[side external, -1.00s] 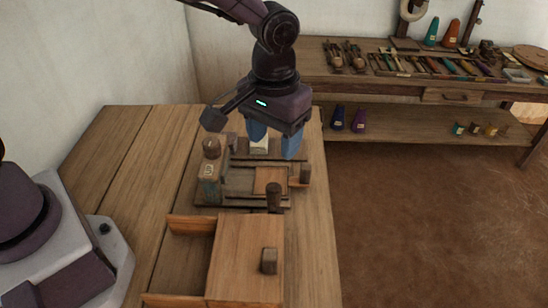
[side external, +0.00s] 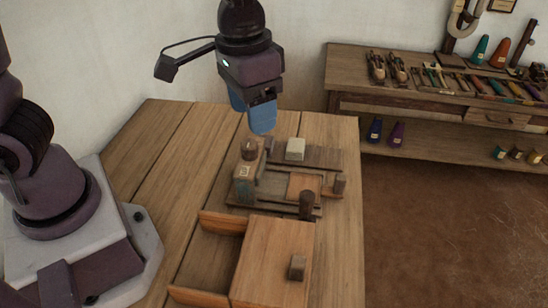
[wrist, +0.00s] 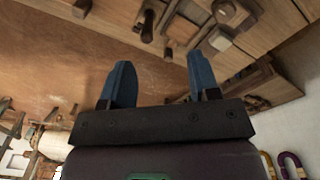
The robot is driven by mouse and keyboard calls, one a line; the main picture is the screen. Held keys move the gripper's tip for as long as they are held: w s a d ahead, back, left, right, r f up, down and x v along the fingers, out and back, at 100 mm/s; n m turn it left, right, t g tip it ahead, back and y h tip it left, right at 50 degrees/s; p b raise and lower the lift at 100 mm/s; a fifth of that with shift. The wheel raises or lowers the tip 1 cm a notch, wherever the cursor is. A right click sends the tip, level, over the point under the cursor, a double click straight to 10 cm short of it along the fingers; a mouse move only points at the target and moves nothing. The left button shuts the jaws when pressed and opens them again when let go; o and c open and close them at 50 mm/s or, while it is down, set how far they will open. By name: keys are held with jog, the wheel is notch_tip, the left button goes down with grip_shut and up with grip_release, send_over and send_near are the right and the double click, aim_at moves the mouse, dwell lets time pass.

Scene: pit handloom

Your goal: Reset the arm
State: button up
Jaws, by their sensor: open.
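My gripper (side external: 254,115) hangs above the back of the wooden table (side external: 165,135) in the side view, with blue fingers pointing down. In the wrist view my gripper (wrist: 160,82) shows its two blue fingers well apart with nothing between them. A wooden loom-like fixture (side external: 272,195) lies on the table below and to the right of the fingers. A pale block (side external: 295,149) rests at the fixture's back, apart from my gripper.
A wooden box with a sliding lid (side external: 272,262) stands at the table's front, partly open on its left. A dark upright peg (side external: 306,205) stands behind it. A workbench (side external: 350,75) with tools and cones runs along the back right. Brown floor lies between.

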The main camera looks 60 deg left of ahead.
jog(key=s+a+r+n+t, duration=0.1)
jog(key=s+a+r+t, duration=0.4)
jog(key=s+a+r, duration=0.3)
jog(key=shift+s+a+r, duration=0.2)
jog(key=shift+s+a, duration=0.75)
jog(key=shift+s, duration=0.25)
